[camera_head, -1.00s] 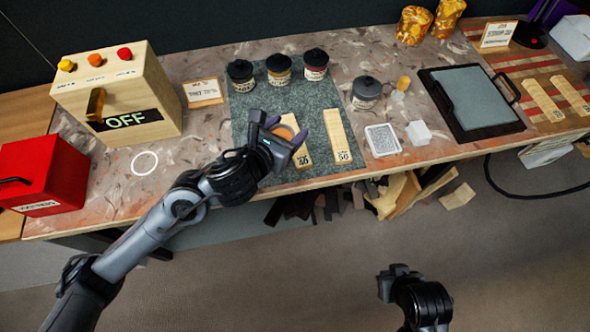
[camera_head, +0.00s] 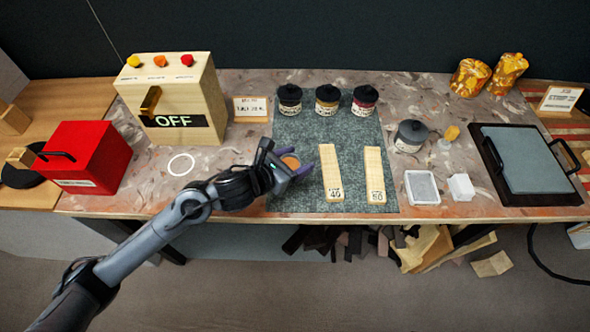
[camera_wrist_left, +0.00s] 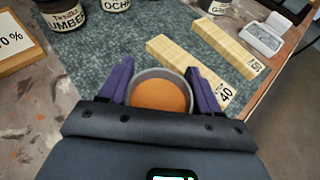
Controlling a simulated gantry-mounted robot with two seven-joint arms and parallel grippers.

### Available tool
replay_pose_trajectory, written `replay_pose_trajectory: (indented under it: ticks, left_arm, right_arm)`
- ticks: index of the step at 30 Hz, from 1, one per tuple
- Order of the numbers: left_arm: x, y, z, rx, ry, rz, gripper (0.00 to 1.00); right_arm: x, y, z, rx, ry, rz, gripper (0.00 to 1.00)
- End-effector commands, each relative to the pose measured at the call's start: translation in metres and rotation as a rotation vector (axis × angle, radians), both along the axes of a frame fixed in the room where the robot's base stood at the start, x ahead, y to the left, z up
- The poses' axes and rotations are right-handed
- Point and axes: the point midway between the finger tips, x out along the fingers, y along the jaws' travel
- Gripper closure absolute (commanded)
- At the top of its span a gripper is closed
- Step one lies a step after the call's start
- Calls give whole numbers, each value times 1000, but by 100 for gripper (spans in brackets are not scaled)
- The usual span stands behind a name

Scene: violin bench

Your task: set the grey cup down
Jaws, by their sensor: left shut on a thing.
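The grey cup (camera_wrist_left: 160,92) shows in the left wrist view as a grey rim around an orange-brown filling. It sits between the two purple fingers of my left gripper (camera_wrist_left: 163,85), which is shut on it. In the head view, the orange inside of the cup (camera_head: 291,161) shows between the fingers of my left gripper (camera_head: 289,163), over the left front part of the green-grey mat (camera_head: 300,135). The cup's underside is hidden, so I cannot tell if it touches the mat. My right gripper is out of view.
A wood strip marked 40 (camera_head: 332,178) lies just right of the gripper, and another strip (camera_head: 375,175) lies beyond it. Several dark-lidded jars, among them this one (camera_head: 327,100), stand behind. A white ring (camera_head: 181,164) marks clear bench on the left, near the red box (camera_head: 88,157).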

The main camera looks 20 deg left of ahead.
Motion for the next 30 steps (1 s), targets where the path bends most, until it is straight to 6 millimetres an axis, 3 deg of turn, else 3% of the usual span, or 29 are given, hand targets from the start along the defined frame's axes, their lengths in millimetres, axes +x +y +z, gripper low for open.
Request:
replay_pose_trajectory:
  ticks: [5, 13, 27, 28, 30]
  left_arm:
    - [1, 2, -8, -2, 1, 1, 78]
    - [0, 2, -40, -3, 2, 2, 78]
    - [1, 2, -45, 1, -1, 0, 78]
    - [1, 2, -45, 0, 0, 1, 34]
    - [0, 2, -44, 0, 0, 0, 23]
  right_arm:
    - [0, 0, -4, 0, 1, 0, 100]
    - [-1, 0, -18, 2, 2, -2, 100]
    - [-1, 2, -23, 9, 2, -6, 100]
    - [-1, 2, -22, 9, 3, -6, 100]
    - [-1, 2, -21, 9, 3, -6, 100]
